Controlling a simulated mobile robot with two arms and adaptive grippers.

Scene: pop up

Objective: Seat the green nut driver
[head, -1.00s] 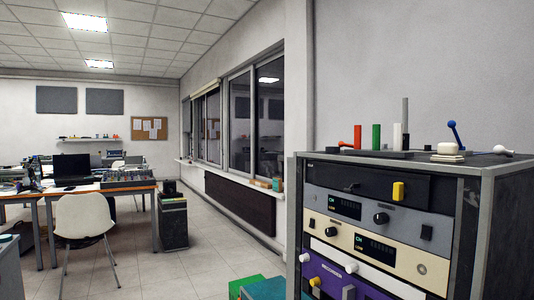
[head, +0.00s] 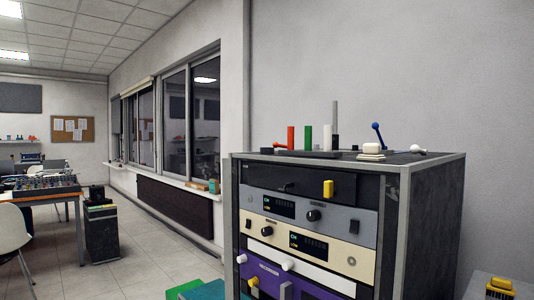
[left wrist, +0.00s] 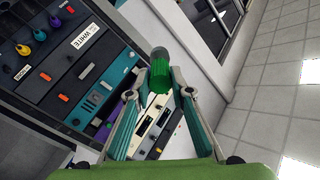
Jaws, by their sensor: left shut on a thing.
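In the left wrist view my left gripper (left wrist: 162,88) is shut on the green nut driver (left wrist: 160,80), whose ribbed green handle sits between the fingertips. A dark round end shows beyond the fingers; the rest of it is hidden. In the head view a dark holder (head: 300,153) lies on top of the equipment rack. A red handle (head: 291,138), another green handle (head: 308,138), a white handle (head: 327,136) and a tall grey piece (head: 335,120) stand upright at it. Neither gripper shows in the head view.
The equipment rack (head: 405,165) has several front panels with knobs. A blue-knobbed lever (head: 377,132), a white block (head: 372,150) and a white-ended lever (head: 417,149) are on its top. A yellow-topped item (head: 499,286) stands at lower right. The floor (head: 140,255) at left is open.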

